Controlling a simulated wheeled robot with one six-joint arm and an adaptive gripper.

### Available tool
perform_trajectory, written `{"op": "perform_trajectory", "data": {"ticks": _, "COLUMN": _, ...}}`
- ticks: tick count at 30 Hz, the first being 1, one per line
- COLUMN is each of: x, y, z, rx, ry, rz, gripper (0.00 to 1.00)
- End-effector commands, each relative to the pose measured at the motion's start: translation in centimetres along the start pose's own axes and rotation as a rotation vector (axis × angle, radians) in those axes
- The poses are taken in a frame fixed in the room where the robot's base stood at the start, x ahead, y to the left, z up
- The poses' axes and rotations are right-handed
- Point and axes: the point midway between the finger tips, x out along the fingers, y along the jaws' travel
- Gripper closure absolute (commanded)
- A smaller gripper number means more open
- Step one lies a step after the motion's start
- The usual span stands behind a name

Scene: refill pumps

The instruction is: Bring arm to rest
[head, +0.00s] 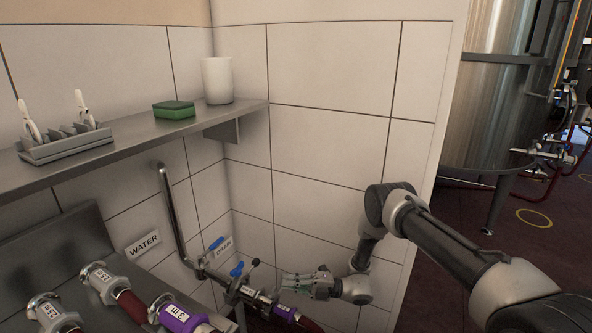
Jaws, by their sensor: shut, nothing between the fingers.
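My gripper (287,283) is at the lower middle of the head view, in front of the tiled wall, with its fingers pointing left. It is shut and nothing shows between the fingers. My arm (440,243) comes in from the lower right corner and bends down to the wrist. The fingertips are close to the pipe fittings and a purple-banded hose end (286,312); I cannot tell whether they touch.
Blue-handled valves (237,269) sit left of my gripper. Hose ends with couplings (100,280) lie at the lower left. Above, a metal shelf (140,128) carries a green sponge (174,109), a white cup (217,80) and a grey rack (65,143). Open floor and a steel tank (495,110) are at right.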

Motion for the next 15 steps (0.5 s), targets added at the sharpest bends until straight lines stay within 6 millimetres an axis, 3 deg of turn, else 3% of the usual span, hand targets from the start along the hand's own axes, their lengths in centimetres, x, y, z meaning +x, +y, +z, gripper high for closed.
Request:
{"op": "perform_trajectory", "data": {"ticks": 2, "x": -0.5, "y": -1.4, "z": -1.0, "rx": -0.123, "ry": 0.033, "rz": -0.054, "gripper": 1.0}}
{"op": "perform_trajectory", "data": {"ticks": 6, "x": -2.5, "y": -5.0, "z": -5.7, "rx": -0.318, "ry": 0.158, "rz": -0.168, "gripper": 1.0}}
{"op": "perform_trajectory", "data": {"ticks": 8, "x": -3.4, "y": -5.6, "z": -7.7, "rx": -0.409, "ry": 0.234, "rz": -0.206, "gripper": 1.0}}
{"op": "perform_trajectory", "data": {"ticks": 11, "x": -5.0, "y": -4.7, "z": -10.4, "rx": -0.587, "ry": 0.384, "rz": -0.249, "gripper": 1.0}}
{"op": "perform_trajectory", "data": {"ticks": 15, "x": -7.5, "y": -1.2, "z": -13.0, "rx": -0.85, "ry": 0.608, "rz": -0.269, "gripper": 1.0}}
